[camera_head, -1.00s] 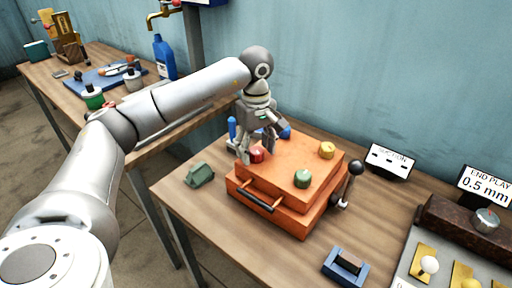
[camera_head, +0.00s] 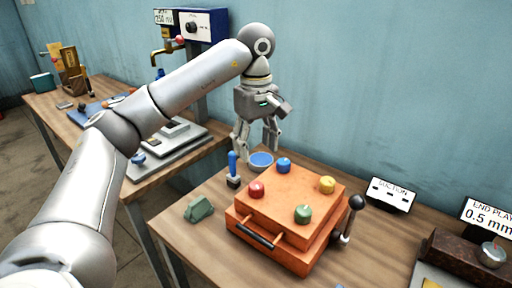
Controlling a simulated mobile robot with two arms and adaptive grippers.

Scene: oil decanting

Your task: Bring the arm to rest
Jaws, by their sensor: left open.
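My left gripper (camera_head: 256,142) is open and empty. It hangs fingers down in the air above the back of the near table, behind the orange case. My left arm (camera_head: 160,115) reaches in from the left and bends down at the wrist. The orange case (camera_head: 290,203) stands on the table with a red knob (camera_head: 257,189), a blue knob (camera_head: 284,165), a yellow knob (camera_head: 327,184) and a green knob (camera_head: 303,213) on top. The gripper is apart from these knobs. My right gripper is out of view.
A blue round dish (camera_head: 261,160) and a blue-handled tool (camera_head: 233,168) stand behind the case. A black-knobbed lever (camera_head: 352,210) rises at its right side. A green block (camera_head: 199,208) lies left. A SUCTION sign (camera_head: 392,193) stands right. A blue box with a tap (camera_head: 192,26) is behind my arm.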

